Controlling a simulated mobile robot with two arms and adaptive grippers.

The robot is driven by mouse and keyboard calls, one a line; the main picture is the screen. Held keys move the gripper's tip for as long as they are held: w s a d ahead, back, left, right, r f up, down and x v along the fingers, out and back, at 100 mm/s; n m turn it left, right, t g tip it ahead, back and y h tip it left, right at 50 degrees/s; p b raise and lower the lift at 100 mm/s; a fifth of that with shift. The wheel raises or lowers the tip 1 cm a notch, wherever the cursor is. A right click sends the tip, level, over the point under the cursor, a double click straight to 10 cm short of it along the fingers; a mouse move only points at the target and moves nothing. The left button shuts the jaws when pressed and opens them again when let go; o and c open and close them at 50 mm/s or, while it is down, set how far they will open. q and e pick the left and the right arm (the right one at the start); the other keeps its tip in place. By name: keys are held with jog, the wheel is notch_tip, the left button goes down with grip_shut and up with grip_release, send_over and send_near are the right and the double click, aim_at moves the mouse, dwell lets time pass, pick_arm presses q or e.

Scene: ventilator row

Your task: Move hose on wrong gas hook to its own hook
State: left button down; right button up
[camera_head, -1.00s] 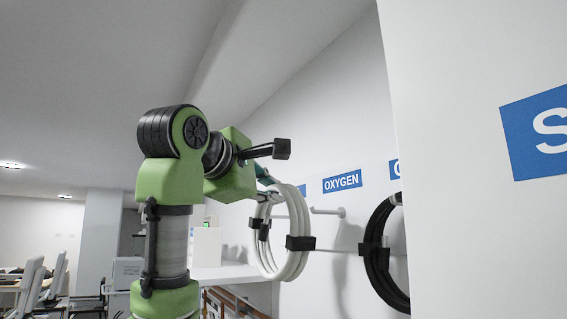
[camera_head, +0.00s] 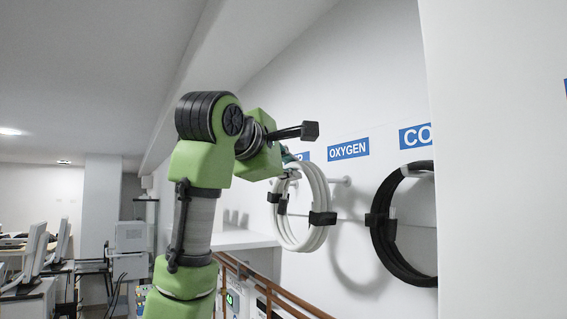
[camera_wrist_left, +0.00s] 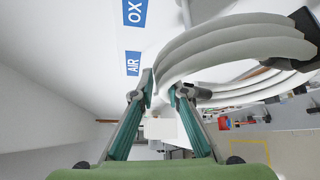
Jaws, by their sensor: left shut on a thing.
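A white coiled hose (camera_head: 318,205) with black straps hangs from my left gripper (camera_head: 290,172), which is shut on its upper part. In the left wrist view the white coil (camera_wrist_left: 235,42) fills the upper right, by the fingertips of my left gripper (camera_wrist_left: 164,88). A blue OXYGEN sign (camera_head: 348,149) is on the wall, with a pale hook (camera_head: 340,181) below it. The coil overlaps part of that hook's line; I cannot tell whether they touch. The left wrist view also shows an AIR sign (camera_wrist_left: 133,63). My right gripper is not in view.
A black coiled hose (camera_head: 381,232) hangs under a sign starting "CO" (camera_head: 415,136), just right of the white coil. A white panel (camera_head: 495,160) stands at the right. A brown rail (camera_head: 270,286) and a pale shelf (camera_head: 235,238) are below.

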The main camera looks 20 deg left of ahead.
pick_arm(q)
jog(key=shift+w+d+r+p, duration=0.1)
jog(key=shift+w+d+p, duration=0.2)
jog(key=shift+w+d, duration=0.45)
jog(key=shift+d, duration=0.1)
jog(key=w+d, duration=0.1)
jog(key=w+d+f+p, duration=0.1)
jog(key=w, duration=0.1)
jog(key=shift+w+d+f, duration=0.15)
jog(key=shift+d+f, duration=0.05)
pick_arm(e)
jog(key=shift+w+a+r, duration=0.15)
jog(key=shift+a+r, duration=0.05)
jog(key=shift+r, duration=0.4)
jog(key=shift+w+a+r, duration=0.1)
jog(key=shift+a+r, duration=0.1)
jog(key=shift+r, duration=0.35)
pick_arm(q)
jog(key=shift+f, duration=0.15)
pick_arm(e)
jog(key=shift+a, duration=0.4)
